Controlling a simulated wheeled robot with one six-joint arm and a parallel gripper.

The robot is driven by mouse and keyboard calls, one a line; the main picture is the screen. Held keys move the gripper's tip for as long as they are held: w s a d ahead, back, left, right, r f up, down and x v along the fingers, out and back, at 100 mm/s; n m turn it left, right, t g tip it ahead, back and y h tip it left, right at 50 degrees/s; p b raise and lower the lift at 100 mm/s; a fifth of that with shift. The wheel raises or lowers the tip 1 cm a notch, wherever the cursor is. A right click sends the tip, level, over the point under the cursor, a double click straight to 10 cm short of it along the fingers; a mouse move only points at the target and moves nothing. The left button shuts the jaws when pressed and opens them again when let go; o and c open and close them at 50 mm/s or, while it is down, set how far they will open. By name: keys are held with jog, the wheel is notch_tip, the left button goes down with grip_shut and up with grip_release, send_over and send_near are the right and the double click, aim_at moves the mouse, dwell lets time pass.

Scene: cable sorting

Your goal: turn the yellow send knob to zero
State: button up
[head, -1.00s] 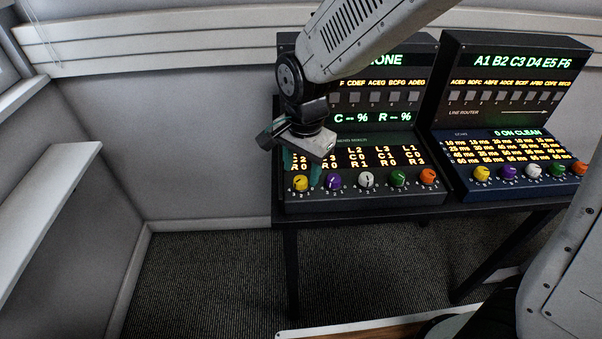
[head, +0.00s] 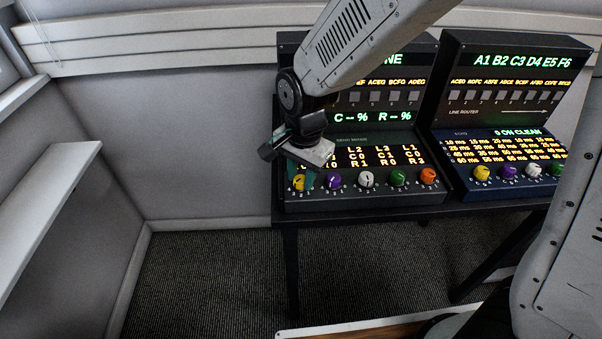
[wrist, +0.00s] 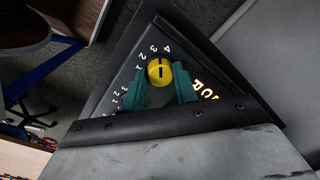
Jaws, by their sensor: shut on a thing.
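The yellow send knob (head: 298,184) is at the left end of the knob row on the left console. Its round yellow face (wrist: 160,72) with a dark pointer line shows in the wrist view. White numerals 1 to 4 run around its left and upper side there; which one the line marks I cannot tell. My gripper (head: 302,179) has come down over the knob in the head view. Its two green fingers (wrist: 162,90) lie on either side of the knob in the wrist view, shut on it. The fingers hide part of the scale.
Purple (head: 335,180), white (head: 366,178), green (head: 398,176) and orange (head: 429,176) knobs follow to the right on the left console (head: 365,200). A second console (head: 520,184) stands to the right on the same dark table. The floor at left is clear.

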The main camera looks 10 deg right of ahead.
jog(key=n, duration=0.5)
jog(key=shift+n, duration=0.4)
jog(key=n, duration=0.6)
jog(key=shift+w+g, duration=0.1)
jog(key=shift+g, duration=0.2)
jog(key=n, duration=0.6)
jog(key=shift+n, duration=0.4)
jog(key=n, duration=0.5)
jog(key=shift+n, duration=0.4)
jog(key=o, duration=1)
jog(key=shift+c, duration=0.2)
